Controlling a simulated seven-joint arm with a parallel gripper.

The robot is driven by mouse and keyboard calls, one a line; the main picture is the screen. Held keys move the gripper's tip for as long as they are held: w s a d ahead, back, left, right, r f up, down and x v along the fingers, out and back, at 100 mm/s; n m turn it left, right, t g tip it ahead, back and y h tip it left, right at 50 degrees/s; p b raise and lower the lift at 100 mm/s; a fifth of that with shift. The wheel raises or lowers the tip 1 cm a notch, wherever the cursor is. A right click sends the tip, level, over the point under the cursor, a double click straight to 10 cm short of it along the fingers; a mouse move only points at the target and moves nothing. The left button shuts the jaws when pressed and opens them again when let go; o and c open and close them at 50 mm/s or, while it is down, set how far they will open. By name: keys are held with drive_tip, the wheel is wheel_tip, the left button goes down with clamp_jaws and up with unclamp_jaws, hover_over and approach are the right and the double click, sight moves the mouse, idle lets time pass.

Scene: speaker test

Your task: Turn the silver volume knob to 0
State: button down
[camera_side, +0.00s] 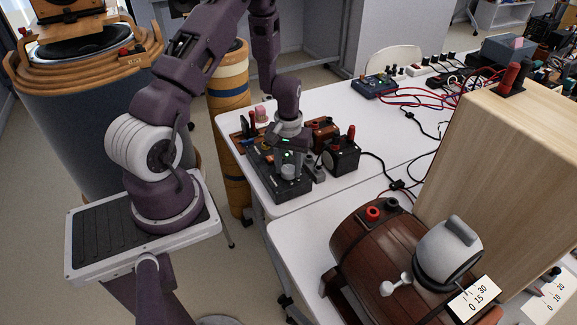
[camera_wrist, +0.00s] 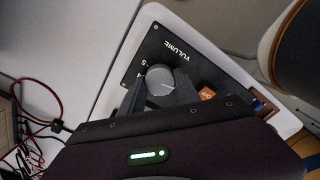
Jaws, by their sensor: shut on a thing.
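The silver volume knob (camera_wrist: 158,76) stands on a black panel marked VOLUME (camera_wrist: 180,48). The lettering appears upside down in the wrist view. A pale pointer line on the knob's top points toward the lower right there. The marks 5 and 4 show left of the knob; the other marks are hidden or unreadable. My gripper (camera_wrist: 160,92) is shut on the knob, one finger on each side. In the side view, my gripper (camera_side: 290,157) comes down from above onto the knob (camera_side: 289,171) on the black box (camera_side: 282,188) near the white table's front edge.
An orange button (camera_wrist: 207,93) sits beside the knob. Wooden and black boxes with red terminals (camera_side: 342,155) stand close right of the panel. Red and black cables (camera_side: 440,90) lie farther back. A wooden barrel device (camera_side: 375,240) is in front. Bare tabletop (camera_side: 360,110) lies behind.

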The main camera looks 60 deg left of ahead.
sight(288, 168)
drive_tip(key=c, duration=0.9)
unclamp_jaws()
wheel_tip(288, 168, up, 7)
drive_tip(key=shift+r, duration=0.1)
